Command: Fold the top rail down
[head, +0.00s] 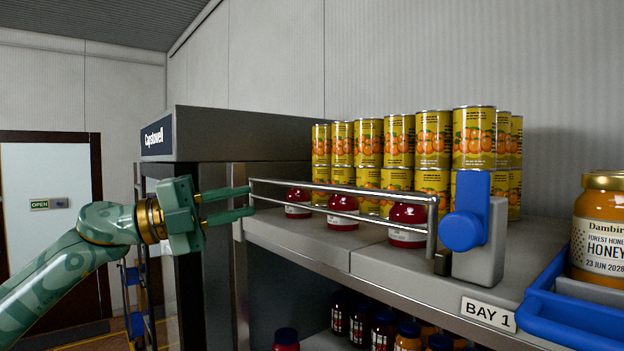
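The top rail (340,188) is a metal guard of two parallel bars along the front of the upper shelf. It stands raised in front of the jars and cans. Its right end meets a grey bracket (484,262) with a blue round hub and lever (464,230). My green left gripper (250,200) is at the rail's left end, its two fingers apart and pointing right. The fingertips are very close to the rail's end; I cannot tell whether they touch it. My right gripper is not in view.
Yellow cans (397,140) stand stacked behind several red jars (343,208) on the upper shelf (335,240). A blue tray (570,312) with a honey jar (600,230) is at the right. More jars stand on the lower shelf. A grey cabinet (240,135) is behind my gripper.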

